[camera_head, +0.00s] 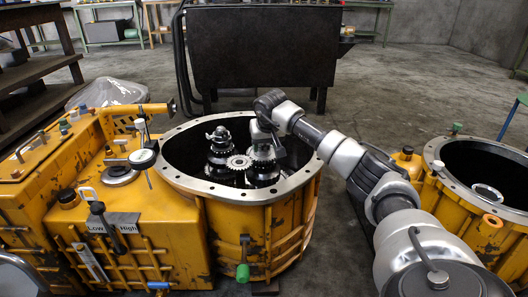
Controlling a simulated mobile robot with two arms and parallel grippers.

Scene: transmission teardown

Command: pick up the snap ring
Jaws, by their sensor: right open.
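My right gripper (263,138) reaches in over the open round yellow housing (262,187), above the right-hand gear stack (263,169). It is open, with its fingers pointing down at the top of that stack. I cannot make out a snap ring for sure; the top of the stack is partly covered by the gripper. A second gear stack (221,160) with a silver top stands to the left, and a small toothed gear (239,162) sits between the two.
The housing's bolted rim surrounds the gears closely. A yellow case (130,225) with levers joins it on the left. Another open yellow housing (480,205), with a silver ring-shaped part (487,193), stands at right. A black panel (262,47) stands behind; floor is clear at back right.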

